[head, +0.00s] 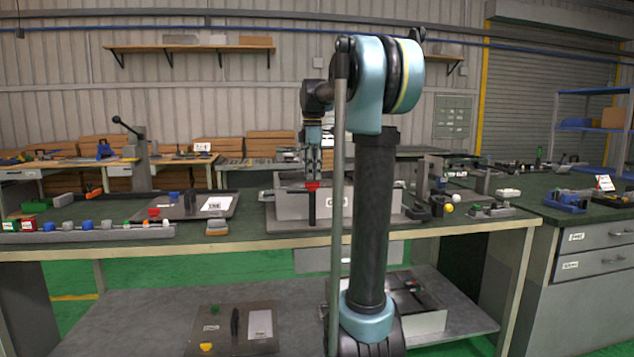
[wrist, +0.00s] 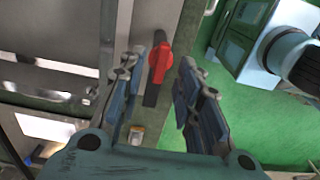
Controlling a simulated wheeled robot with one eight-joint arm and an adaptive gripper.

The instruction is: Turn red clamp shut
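The red clamp (wrist: 159,62) has a red head and a dark bar (wrist: 153,92) below it, and appears between my gripper's fingers in the wrist view. In the head view the red head (head: 312,186) sits at the front of a grey metal fixture (head: 347,200), with its black bar hanging upright beneath. My gripper (wrist: 160,68) is open, with a visible gap between each finger and the red part. In the head view my gripper (head: 313,166) points down directly above the red head. Whether the fingertips reach down around it is hard to tell.
A dark plate (head: 185,206) with another red piece lies to the left on the workbench (head: 270,244). A small tan and grey block (head: 217,227) is near the front edge. A yellow ball (head: 448,208) and dark parts stand right of the fixture. My arm hides some of the fixture.

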